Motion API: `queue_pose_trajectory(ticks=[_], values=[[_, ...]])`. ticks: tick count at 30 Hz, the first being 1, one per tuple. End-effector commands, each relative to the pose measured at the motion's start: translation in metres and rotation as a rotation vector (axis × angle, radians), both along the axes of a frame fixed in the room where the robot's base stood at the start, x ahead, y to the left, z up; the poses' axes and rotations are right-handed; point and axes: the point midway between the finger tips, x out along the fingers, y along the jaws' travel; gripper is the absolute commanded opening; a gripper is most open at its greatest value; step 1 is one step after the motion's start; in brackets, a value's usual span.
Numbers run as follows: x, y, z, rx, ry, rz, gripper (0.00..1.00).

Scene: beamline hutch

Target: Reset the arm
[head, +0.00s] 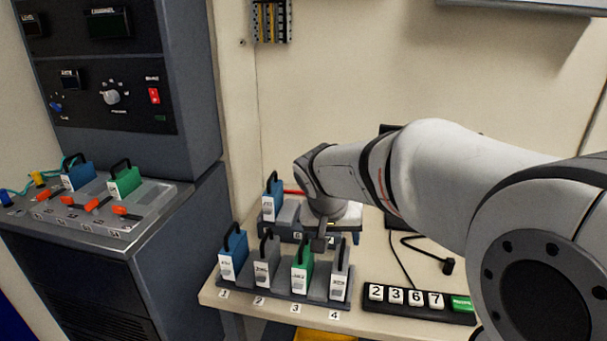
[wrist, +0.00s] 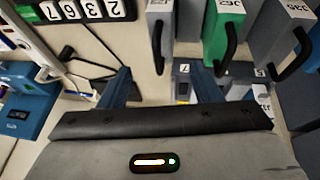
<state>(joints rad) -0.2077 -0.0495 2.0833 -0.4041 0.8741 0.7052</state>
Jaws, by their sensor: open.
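My arm reaches in from the right in the head view, over the small table. My gripper (head: 318,243) points down just behind the front rack's slot 4 end, over or near the back rack (head: 283,232). In the wrist view my gripper (wrist: 163,85) is open, its two dark blue fingers spread apart. I see nothing held between them. In the wrist view a grey module (wrist: 160,25), a green module (wrist: 218,35) and another grey module (wrist: 277,30) stand just beyond the fingers. My arm hides part of the back rack in the head view.
The front rack (head: 268,284) holds a blue module (head: 232,256), two grey ones and a green one, with upright black handles. A blue module (head: 272,200) stands behind. A block showing 2, 3, 6, 7 (head: 418,304) and loose cables lie right. A control cabinet (head: 95,90) stands left.

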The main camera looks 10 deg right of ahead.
Motion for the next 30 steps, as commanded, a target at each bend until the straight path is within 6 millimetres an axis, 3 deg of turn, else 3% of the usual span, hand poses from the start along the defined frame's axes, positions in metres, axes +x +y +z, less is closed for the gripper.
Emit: queue_pose_trajectory(ticks=[6, 12, 15, 19, 30], values=[[-0.075, -0.023, 0.039, 0.058, 0.076, 0.094, 0.58], [-0.148, -0.029, 0.053, 0.131, 0.127, 0.217, 0.58], [-0.168, -0.028, 0.053, 0.155, 0.134, 0.261, 0.58], [-0.179, -0.027, 0.051, 0.168, 0.138, 0.287, 0.58], [-0.180, -0.027, 0.049, 0.169, 0.139, 0.292, 0.58]])
